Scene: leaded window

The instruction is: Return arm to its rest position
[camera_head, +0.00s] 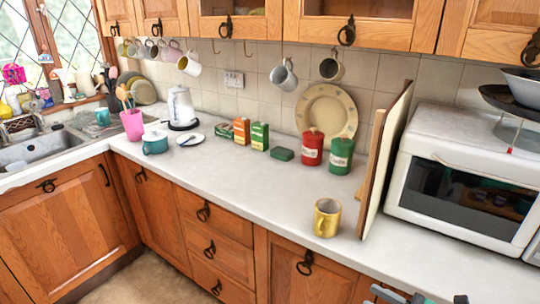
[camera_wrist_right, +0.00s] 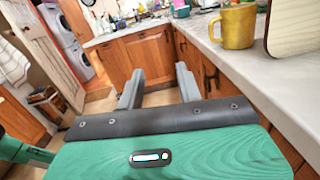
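My right gripper (camera_head: 422,298) shows only in part at the bottom edge of the head view, in front of the counter edge. In the right wrist view my right gripper (camera_wrist_right: 158,82) has its two grey fingers apart with nothing between them. It is in the open air in front of the wooden cabinets, clear of the worktop. My left gripper does not show in the head view.
A yellow mug (camera_head: 327,218) stands near the front edge of the worktop (camera_head: 235,185), beside an upright board (camera_head: 385,155). A white microwave (camera_head: 465,185) is at the right. Cabinet fronts (camera_head: 210,240) lie below. Floor (camera_head: 135,278) is clear at the lower left.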

